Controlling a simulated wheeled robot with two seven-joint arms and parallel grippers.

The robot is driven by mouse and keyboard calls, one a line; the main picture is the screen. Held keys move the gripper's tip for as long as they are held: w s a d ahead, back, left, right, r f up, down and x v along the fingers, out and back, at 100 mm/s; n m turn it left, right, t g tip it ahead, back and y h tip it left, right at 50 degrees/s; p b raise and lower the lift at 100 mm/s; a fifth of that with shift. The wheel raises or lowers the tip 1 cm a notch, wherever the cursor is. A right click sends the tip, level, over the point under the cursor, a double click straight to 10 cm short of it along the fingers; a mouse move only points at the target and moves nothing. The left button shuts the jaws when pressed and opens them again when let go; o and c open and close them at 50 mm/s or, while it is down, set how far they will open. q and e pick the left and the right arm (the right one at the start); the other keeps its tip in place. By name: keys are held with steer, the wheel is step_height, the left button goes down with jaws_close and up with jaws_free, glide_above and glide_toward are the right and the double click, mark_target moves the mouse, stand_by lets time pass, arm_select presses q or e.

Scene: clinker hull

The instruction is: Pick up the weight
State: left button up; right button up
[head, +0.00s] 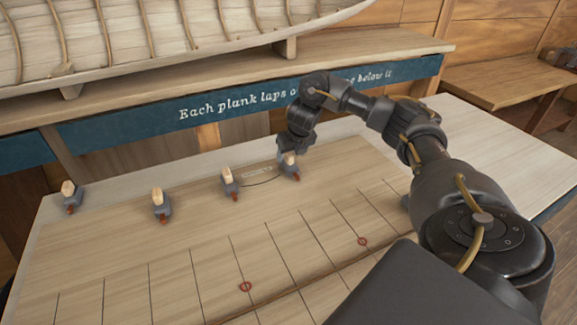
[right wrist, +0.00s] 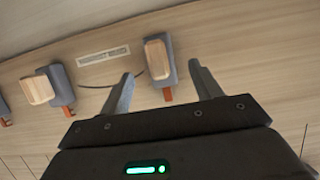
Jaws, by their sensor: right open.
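Several grey weights with pale wooden grips and orange-brown tips stand in a row on the light wooden board. The rightmost weight (head: 291,172) is partly hidden under my right gripper (head: 291,153). In the right wrist view this weight (right wrist: 158,60) lies between the two open fingers of my right gripper (right wrist: 160,70), with gaps visible on both sides. Another weight (head: 229,184) stands to its left and also shows in the right wrist view (right wrist: 40,90). Two more weights, one nearer the middle (head: 161,205) and one at the far left (head: 71,197), stand farther along. My left gripper is not in view.
A small label (right wrist: 103,53) and a thin dark curved line lie between the two rightmost weights. The board (head: 190,262) has ruled lines and two red ring marks (head: 246,287). Behind it, a planked hull (head: 120,40) rests on a shelf with a blue lettered band (head: 120,130).

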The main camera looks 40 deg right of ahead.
mark_target(290, 155)
steer(key=shift+f, duration=0.1)
steer(key=p+x, duration=0.2)
steer(key=x, duration=0.3)
steer(key=shift+w, duration=0.1)
steer(key=shift+c, duration=0.7)
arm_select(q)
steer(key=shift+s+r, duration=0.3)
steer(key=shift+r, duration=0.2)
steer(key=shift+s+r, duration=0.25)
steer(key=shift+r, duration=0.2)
arm_select(e)
jaws_close()
